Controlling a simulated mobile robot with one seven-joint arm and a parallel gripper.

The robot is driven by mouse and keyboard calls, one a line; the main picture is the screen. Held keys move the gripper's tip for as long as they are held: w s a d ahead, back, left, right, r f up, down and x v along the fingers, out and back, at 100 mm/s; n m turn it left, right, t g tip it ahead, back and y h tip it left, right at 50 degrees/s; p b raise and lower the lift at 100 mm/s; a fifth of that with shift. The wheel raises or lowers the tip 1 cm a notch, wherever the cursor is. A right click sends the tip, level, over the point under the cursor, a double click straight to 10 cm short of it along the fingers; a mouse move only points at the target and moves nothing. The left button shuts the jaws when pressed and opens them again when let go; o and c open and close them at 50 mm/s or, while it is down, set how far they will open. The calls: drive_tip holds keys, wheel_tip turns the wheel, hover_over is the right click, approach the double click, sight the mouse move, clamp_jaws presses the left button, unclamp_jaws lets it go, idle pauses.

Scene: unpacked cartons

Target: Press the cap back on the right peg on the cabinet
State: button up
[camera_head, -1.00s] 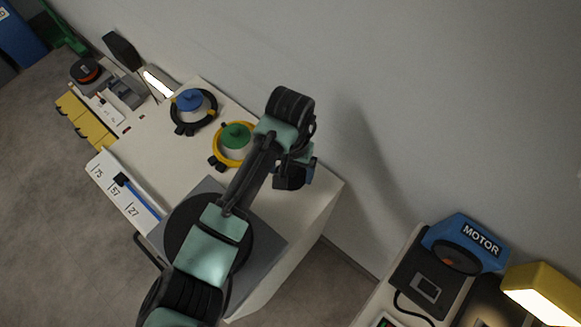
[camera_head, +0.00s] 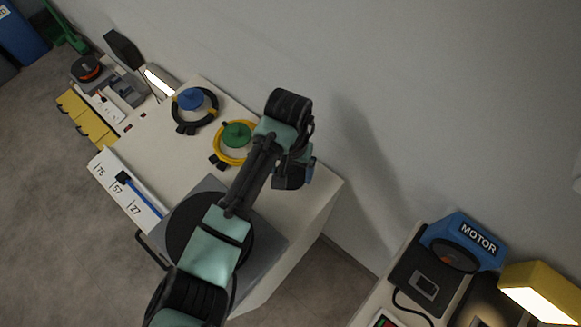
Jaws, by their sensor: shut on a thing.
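The pale cabinet (camera_head: 160,150) stands against the wall with its top tilted in the picture. On it are a blue cap (camera_head: 191,98) with a black ring around its base and a green cap (camera_head: 237,134) with a yellow ring around its base. My gripper (camera_head: 296,176) is over the cabinet's right end, right of the green cap. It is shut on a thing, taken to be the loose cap. A small blue piece shows at its right edge, but I cannot tell whether it is the cap. My wrist hides the fingertips and any right peg beneath them.
A blue MOTOR box (camera_head: 466,240) and a yellow lamp (camera_head: 540,290) stand on a separate surface at lower right. A white numbered strip (camera_head: 117,184) lies along the cabinet's front edge. A grey wall runs behind. Grey tools (camera_head: 125,90) are at the far left.

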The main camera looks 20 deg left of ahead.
drive_tip(key=shift+f+b, duration=0.35)
drive_tip(key=shift+f, duration=0.5)
drive_tip(key=o, duration=1.1)
drive_tip(key=shift+o, duration=0.2)
drive_tip(key=shift+r, duration=0.1)
drive_tip(key=shift+r+p, duration=3.5)
drive_tip(key=shift+p, duration=0.45)
clamp_jaws()
